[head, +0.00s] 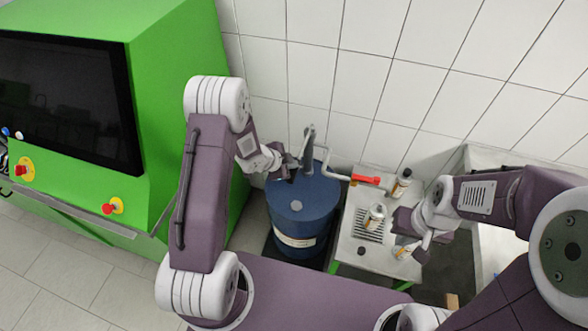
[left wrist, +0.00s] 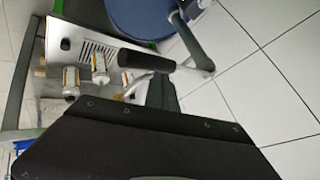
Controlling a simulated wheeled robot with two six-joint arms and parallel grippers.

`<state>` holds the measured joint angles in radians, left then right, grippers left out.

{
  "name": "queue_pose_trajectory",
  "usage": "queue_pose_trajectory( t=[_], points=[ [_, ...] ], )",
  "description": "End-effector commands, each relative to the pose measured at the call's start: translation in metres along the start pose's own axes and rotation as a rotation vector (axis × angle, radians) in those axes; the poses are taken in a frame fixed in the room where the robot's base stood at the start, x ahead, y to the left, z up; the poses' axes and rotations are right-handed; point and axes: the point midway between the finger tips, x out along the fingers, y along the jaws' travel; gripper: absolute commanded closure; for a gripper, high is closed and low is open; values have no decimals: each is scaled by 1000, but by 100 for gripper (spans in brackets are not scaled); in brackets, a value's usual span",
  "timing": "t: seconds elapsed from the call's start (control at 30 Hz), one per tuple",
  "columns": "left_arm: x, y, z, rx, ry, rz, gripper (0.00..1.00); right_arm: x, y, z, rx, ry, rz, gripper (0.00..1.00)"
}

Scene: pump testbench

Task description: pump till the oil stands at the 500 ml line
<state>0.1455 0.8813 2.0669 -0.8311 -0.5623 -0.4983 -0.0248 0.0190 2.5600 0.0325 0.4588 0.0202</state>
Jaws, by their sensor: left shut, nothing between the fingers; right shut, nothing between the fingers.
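A blue drum (head: 300,211) stands against the tiled wall with a grey hand pump (head: 309,150) on top. A grey pipe with a red sleeve (head: 366,179) reaches right from the pump over a metal stand (head: 350,245). A clear vessel (head: 374,217) stands on the stand's slotted grate, below and right of the sleeve. Its oil level is too small to read. My left gripper (head: 289,172) is shut and empty just left of the pump; I cannot tell if it touches. My right gripper (head: 415,243) is shut and empty, close to the stand's right side.
A second vessel (head: 401,184) stands at the stand's back right, and a third (head: 404,250) beside my right gripper. A green machine (head: 190,60) with a dark screen fills the left. The left wrist view shows the stand (left wrist: 62,42) and drum (left wrist: 140,16).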

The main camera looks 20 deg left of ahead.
Motion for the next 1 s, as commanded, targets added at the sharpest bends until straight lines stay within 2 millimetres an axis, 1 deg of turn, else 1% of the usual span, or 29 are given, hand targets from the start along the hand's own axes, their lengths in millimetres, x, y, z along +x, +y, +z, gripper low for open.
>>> queue_pose_trajectory(
  t=[1.0],
  points=[
    [9, 7, 7, 0, 0, 0, 100, 12, 0, 1, 0, 0, 0, 100]
  ],
)
